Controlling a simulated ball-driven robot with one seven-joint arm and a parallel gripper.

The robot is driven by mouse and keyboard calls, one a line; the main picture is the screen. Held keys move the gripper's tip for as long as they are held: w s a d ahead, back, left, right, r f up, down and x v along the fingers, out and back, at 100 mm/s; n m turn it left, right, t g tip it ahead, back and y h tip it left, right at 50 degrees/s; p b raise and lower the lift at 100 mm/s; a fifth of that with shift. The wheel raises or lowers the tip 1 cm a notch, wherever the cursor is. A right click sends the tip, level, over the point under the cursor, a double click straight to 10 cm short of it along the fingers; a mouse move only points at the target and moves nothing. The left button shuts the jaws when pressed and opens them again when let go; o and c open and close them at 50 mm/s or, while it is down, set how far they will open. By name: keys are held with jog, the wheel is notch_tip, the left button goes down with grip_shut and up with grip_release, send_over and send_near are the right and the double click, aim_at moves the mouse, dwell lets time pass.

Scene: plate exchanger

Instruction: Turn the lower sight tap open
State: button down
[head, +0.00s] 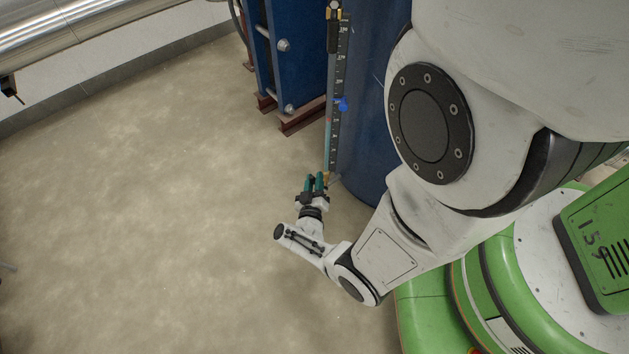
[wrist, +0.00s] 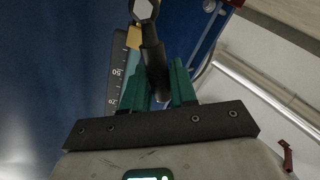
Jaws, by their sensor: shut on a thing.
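The lower sight tap shows in the wrist view as a dark lever (wrist: 153,58) with a ring-shaped end at the top, beside a small brass piece (wrist: 133,37). My gripper (wrist: 161,82) has its two green fingers on either side of the lever and is shut on it. In the head view my gripper (head: 314,177) is at the foot of the sight gauge (head: 341,70), low on the blue tank (head: 364,130). The lever is too small and covered there to make out. The gauge scale (wrist: 116,72) also shows beside the fingers in the wrist view.
The upper tap (head: 334,14) is at the top of the gauge, and a blue marker (head: 342,104) is partway down it. A blue plate frame (head: 290,55) on red-brown feet stands behind, left of the tank. The floor (head: 150,200) to the left is clear.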

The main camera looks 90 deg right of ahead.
jog(key=shift+s, duration=0.1)
dwell(0.3)
jog(key=shift+s+a+r+m, duration=0.1)
jog(key=shift+s+r+m, duration=0.1)
jog(key=shift+m, duration=0.3)
jog(key=shift+s+r+m, duration=0.1)
jog(key=shift+s+m, duration=0.1)
jog(key=shift+m, duration=0.3)
jog(key=shift+s+a+r+m, duration=0.1)
jog(key=shift+s+m, duration=0.5)
jog(key=shift+m, duration=0.45)
jog(key=shift+s+r+m, duration=0.1)
jog(key=shift+s+m, duration=0.45)
jog(key=shift+m, duration=0.5)
jog(key=shift+f, duration=0.1)
jog(key=c, duration=1)
grip_release()
jog(key=a, duration=0.3)
jog(key=a+p, duration=0.1)
jog(key=a, duration=0.3)
jog(key=w+a+p, duration=0.1)
jog(key=a, duration=0.2)
jog(key=shift+w+a, duration=0.1)
jog(key=shift+a, duration=0.3)
